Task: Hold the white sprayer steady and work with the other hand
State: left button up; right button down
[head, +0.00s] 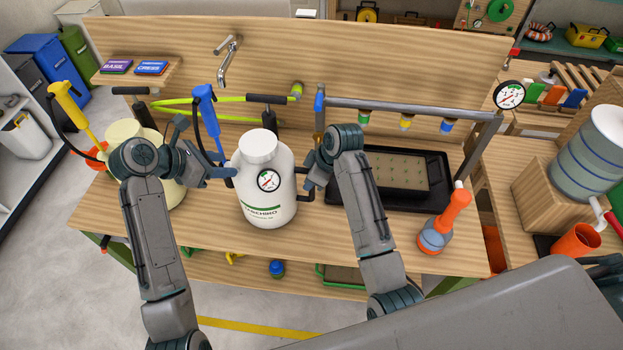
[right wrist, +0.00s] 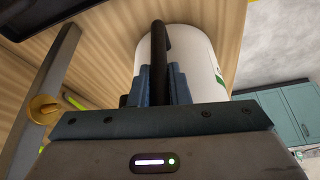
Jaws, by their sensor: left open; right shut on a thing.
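The white sprayer (head: 262,203) stands upright on the wooden bench, with a white cap and a round gauge on its front. My right gripper (head: 309,183) is at its right side, shut on its black side handle. In the right wrist view, the fingers (right wrist: 162,88) close on the black handle (right wrist: 159,50) beside the white body. My left gripper (head: 207,152) is open at the sprayer's left, close to the blue spray wand (head: 209,117). I cannot tell whether it touches the wand. A black T-shaped pump handle (head: 268,99) rises behind the cap.
A cream sprayer (head: 125,130) with a yellow wand (head: 72,105) stands at left, partly behind my left arm. A black seedling tray (head: 437,165) and an orange-topped bottle (head: 440,228) are at right. A pipe rail with a gauge (head: 509,95) and a tap (head: 228,60) are behind.

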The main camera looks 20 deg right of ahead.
pick_arm(q)
jog(key=shift+s+a+r, duration=0.2)
jog(key=shift+a+r, duration=0.2)
jog(key=shift+r, duration=0.35)
jog(key=shift+s+a+r, duration=0.2)
jog(key=shift+a+r, duration=0.25)
jog(key=shift+r, duration=0.3)
jog(key=shift+s+a+r, duration=0.2)
jog(key=shift+a+r, duration=0.2)
jog(key=shift+r, duration=0.35)
jog(key=s+a+r, duration=0.1)
jog(key=a+r, duration=0.2)
jog(key=r, duration=0.3)
jog(key=shift+s+a, duration=0.2)
jog(key=shift+s, duration=0.05)
pick_arm(e)
jog(key=c, duration=1.3)
grip_release()
jog(key=v, duration=1.2)
